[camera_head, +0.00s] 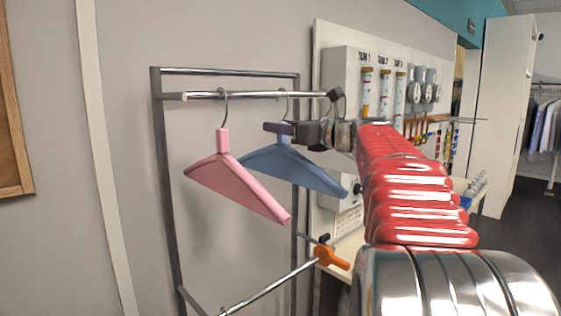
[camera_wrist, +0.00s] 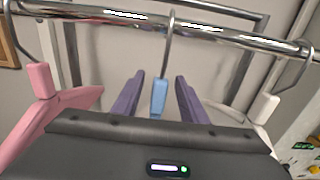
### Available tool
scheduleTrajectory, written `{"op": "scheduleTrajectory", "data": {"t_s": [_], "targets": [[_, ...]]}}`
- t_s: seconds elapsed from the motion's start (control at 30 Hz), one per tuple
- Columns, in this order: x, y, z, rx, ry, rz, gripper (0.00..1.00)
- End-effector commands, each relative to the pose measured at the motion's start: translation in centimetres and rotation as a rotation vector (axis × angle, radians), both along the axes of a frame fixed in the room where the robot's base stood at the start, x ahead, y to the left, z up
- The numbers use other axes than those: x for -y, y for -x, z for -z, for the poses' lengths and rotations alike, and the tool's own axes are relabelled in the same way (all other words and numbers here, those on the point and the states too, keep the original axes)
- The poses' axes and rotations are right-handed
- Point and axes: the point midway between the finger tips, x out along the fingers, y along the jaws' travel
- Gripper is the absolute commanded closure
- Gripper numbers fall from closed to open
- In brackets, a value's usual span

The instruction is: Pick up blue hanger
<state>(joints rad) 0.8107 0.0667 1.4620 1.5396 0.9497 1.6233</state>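The blue hanger (camera_head: 300,170) hangs by its hook from the upper rail, behind and right of the pink hanger in the head view. In the wrist view its blue neck (camera_wrist: 159,97) stands upright between the two purple fingers of my gripper (camera_wrist: 160,80). The fingers are apart, with a visible gap on each side of the neck. In the head view my gripper (camera_head: 279,128) is at the hanger's neck, just below the hook, and covers part of it. The hanger's shoulders are hidden in the wrist view by the gripper body.
A pink hanger (camera_head: 235,178) hangs close on the left. A white hanger (camera_wrist: 262,109) hangs on the right in the wrist view. The metal rail (camera_head: 245,94) runs just above my gripper. A panel with gauges and tubes (camera_head: 385,80) stands behind my arm.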

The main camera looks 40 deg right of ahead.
Motion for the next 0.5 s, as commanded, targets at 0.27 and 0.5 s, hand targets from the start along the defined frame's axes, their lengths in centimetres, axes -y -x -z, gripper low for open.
{"op": "scheduleTrajectory", "data": {"t_s": [0.27,0.5], "targets": [[0.0,-0.04,-0.06,0.001,0.0,0.001,0.61],[0.01,-0.02,-0.06,0.001,0.0,0.001,0.61]]}}
